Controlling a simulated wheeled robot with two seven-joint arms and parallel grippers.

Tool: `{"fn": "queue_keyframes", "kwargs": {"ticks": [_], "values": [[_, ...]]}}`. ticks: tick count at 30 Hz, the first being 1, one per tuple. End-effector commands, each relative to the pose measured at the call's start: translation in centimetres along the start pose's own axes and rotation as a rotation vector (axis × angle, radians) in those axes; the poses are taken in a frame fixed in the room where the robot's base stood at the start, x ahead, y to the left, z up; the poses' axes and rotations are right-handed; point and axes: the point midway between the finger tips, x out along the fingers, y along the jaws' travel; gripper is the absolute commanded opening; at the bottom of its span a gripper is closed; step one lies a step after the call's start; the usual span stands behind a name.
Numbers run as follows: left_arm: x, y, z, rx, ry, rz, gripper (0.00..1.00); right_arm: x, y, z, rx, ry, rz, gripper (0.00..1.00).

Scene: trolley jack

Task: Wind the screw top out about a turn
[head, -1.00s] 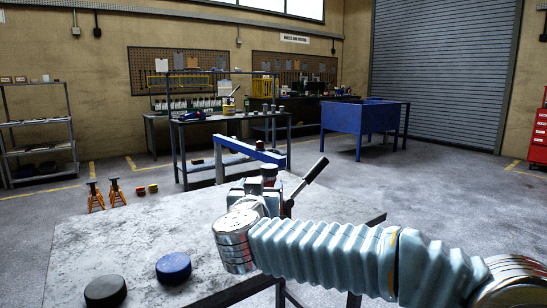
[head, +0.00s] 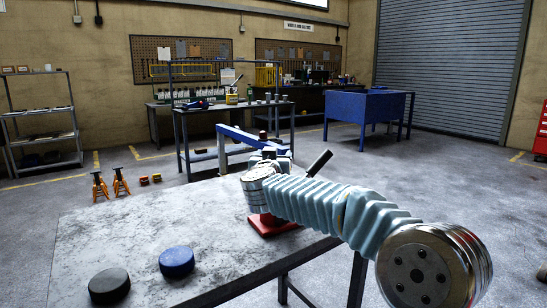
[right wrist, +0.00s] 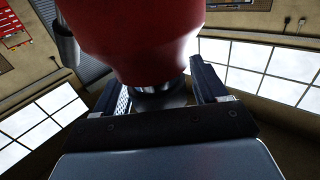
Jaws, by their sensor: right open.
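The jack stands near the far right edge of the table. Its red base (head: 272,224) and black-tipped lever (head: 318,163) show in the head view; my right wrist and arm hide most of its middle. In the right wrist view, the red jack body (right wrist: 130,40) fills the top centre, and the metal screw top (right wrist: 158,97) shows beyond it. My right gripper (right wrist: 160,86) is open, with one dark blue finger on each side of the screw top. I cannot tell whether they touch it. My left gripper is in neither view.
A blue beam (head: 243,137) stands just behind the jack. A black puck (head: 109,286) and a blue puck (head: 176,261) lie on the near part of the grey table (head: 120,230). The table's left part is bare. Orange stands (head: 121,181) are on the floor beyond.

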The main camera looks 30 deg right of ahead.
Motion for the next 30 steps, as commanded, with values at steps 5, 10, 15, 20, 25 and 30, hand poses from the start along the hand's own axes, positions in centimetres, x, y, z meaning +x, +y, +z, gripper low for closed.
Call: {"fn": "queue_keyframes", "kwargs": {"ticks": [5, 10, 15, 20, 25, 30], "values": [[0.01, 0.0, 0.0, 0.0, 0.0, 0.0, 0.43, 0.03, 0.0, 0.01, 0.0, 0.0, 0.0, 0.72], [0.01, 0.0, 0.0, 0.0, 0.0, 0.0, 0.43, 0.01, -0.01, 0.01, 0.0, 0.0, 0.0, 0.52], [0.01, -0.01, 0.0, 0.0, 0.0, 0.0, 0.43, 0.0, -0.01, 0.01, 0.0, 0.0, 0.0, 0.26], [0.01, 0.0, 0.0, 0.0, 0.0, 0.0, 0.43, 0.0, -0.01, 0.0, 0.0, 0.0, -0.004, 0.2], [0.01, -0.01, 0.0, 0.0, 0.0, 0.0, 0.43, 0.06, -0.05, -0.05, 0.001, 0.003, -0.036, 0.2], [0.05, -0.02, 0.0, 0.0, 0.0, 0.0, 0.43, 0.06, -0.13, -0.1, 0.002, 0.004, -0.118, 0.2]]}}
